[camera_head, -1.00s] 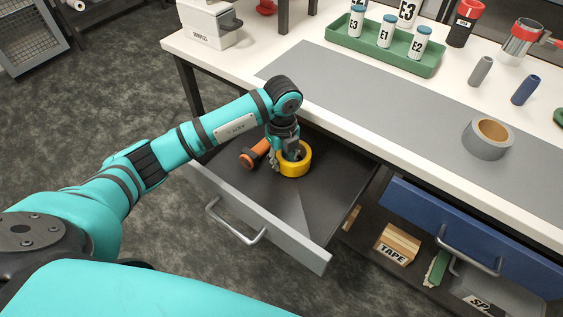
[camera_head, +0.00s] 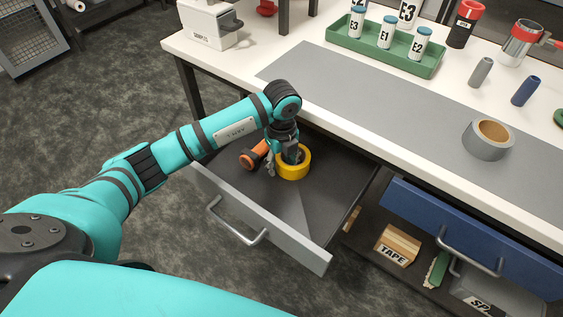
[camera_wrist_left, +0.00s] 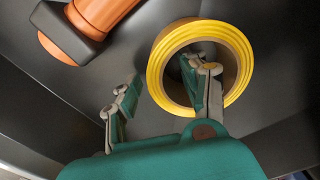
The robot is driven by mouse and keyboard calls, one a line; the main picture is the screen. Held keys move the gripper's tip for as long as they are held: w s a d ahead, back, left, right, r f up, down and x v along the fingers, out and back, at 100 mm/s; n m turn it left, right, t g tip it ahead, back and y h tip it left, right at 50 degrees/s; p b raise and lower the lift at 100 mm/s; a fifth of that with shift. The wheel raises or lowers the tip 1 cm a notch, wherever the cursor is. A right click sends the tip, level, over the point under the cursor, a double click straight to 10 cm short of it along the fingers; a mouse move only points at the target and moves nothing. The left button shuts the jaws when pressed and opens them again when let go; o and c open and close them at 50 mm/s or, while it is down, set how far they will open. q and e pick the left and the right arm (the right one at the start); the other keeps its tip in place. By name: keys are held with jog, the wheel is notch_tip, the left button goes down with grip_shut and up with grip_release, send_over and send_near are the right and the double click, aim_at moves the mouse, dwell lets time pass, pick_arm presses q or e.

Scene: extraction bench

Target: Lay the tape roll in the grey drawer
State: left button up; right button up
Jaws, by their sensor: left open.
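A yellow tape roll (camera_head: 293,172) lies in the open grey drawer (camera_head: 300,248), apparently flat on its dark floor. It also shows in the left wrist view (camera_wrist_left: 240,85). My left gripper (camera_head: 283,163) reaches down into the drawer at the roll. In the left wrist view the gripper (camera_wrist_left: 162,88) is open, with one finger inside the roll's ring and the other outside it, apart from its wall. A grey tape roll (camera_head: 487,146) lies on the bench mat. My right gripper is not in view.
An orange-handled tool (camera_head: 255,154) lies left of the yellow roll in the drawer; it also shows in the wrist view (camera_wrist_left: 103,12). The drawer's right and front floor is bare. The white bench edge overhangs the back.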

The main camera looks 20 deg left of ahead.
pick_arm(q)
notch_tip(320, 180, up, 12)
jog(key=p, duration=0.1)
jog(key=shift+p, duration=0.35)
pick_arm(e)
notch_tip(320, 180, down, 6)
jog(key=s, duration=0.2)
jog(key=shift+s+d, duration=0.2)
pick_arm(q)
jog(key=shift+r, duration=0.1)
